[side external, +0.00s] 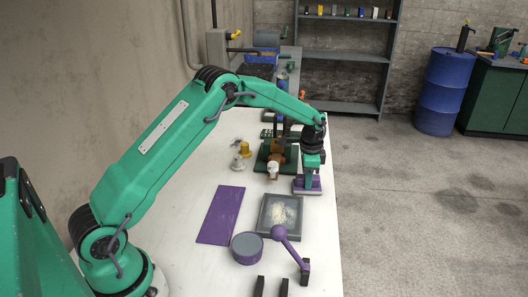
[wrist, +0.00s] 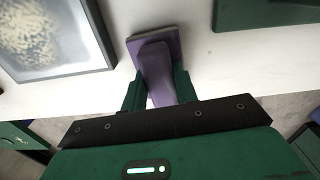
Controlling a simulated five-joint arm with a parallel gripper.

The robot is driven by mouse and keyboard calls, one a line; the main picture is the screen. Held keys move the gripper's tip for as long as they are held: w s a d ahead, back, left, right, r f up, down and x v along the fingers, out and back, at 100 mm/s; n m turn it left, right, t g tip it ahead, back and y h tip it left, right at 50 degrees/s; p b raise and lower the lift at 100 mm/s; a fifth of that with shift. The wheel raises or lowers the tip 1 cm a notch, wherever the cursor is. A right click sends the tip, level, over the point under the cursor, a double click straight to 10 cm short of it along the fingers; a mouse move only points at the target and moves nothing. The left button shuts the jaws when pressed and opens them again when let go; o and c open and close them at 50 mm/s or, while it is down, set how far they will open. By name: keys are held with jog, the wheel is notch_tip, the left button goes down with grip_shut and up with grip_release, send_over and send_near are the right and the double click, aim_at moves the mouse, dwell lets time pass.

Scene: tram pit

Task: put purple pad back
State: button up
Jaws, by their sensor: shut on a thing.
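My gripper (side external: 310,177) is at the table's right edge, pointing down and shut on the purple pad (side external: 300,188). In the wrist view the pad (wrist: 170,40) has a flat square base and a tapering grip, with the green fingers (wrist: 157,88) on both sides of the grip. The pad's underside is hidden, and I cannot tell whether it touches the table. A flat purple mat (side external: 221,214) lies bare on the white table to the left. A grey tray (side external: 260,228) with pale powder lies between; its edge shows in the wrist view (wrist: 108,45).
A round purple tin (side external: 247,249) and a purple ball-ended lever (side external: 290,246) stand in front of the tray. A dark green fixture (side external: 262,160) with brown and white parts is just left of my gripper. A yellow part (side external: 244,146) stands farther left.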

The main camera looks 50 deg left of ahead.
jog(key=shift+f, duration=0.2)
jog(key=o, duration=0.9)
jog(key=shift+r, duration=0.1)
notch_tip(320, 180, up, 7)
jog(key=shift+w+a+f, duration=0.1)
jog(key=shift+w, duration=0.05)
jog(key=shift+r, duration=0.45)
